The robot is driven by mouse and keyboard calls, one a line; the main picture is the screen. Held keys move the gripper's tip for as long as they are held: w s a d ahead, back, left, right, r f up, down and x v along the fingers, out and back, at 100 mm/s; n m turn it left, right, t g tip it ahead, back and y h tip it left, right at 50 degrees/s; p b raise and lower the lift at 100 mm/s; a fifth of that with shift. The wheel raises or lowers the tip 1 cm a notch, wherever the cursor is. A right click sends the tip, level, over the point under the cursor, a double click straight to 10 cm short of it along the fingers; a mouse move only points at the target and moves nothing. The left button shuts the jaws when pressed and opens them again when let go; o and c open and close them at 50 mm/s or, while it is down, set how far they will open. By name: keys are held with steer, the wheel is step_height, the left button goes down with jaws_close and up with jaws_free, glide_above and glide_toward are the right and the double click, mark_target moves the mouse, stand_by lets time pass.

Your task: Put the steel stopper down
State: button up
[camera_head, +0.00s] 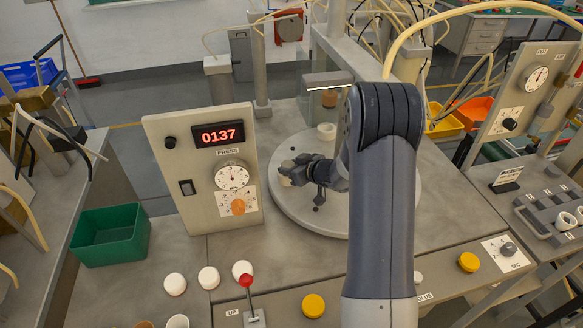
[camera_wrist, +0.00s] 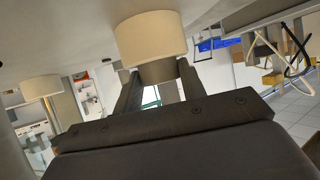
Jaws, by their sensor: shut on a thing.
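My gripper (camera_head: 297,170) reaches left over the round grey plate (camera_head: 325,218) on the bench in the head view. In the wrist view my gripper (camera_wrist: 158,78) is shut on a short grey-brown piece (camera_wrist: 157,72), which I take to be the steel stopper. It is in line with a wider cream cylinder (camera_wrist: 152,38); in the head view this cylinder (camera_head: 284,181) shows just below the jaws. I cannot tell whether the stopper sits in it, touches it or is just above it. The fingers hide much of the stopper.
Another cream cylinder (camera_head: 326,132) stands on the plate's far part. The PRESS panel (camera_head: 200,165) rises close left of my gripper. A green bin (camera_head: 110,235) is at left. White caps (camera_head: 209,277) and a red-knobbed lever (camera_head: 248,290) are in front. The plate's front is mostly clear.

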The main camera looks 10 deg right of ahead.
steer(key=o, duration=1)
steer(key=shift+s+f, duration=0.25)
steer(key=shift+f, duration=0.55)
steer(key=shift+o, duration=0.2)
steer(key=shift+r, duration=0.3)
steer(key=r+v, duration=0.1)
steer(key=v, duration=1.1)
steer(key=shift+w+r, duration=0.15)
steer(key=shift+w, duration=0.05)
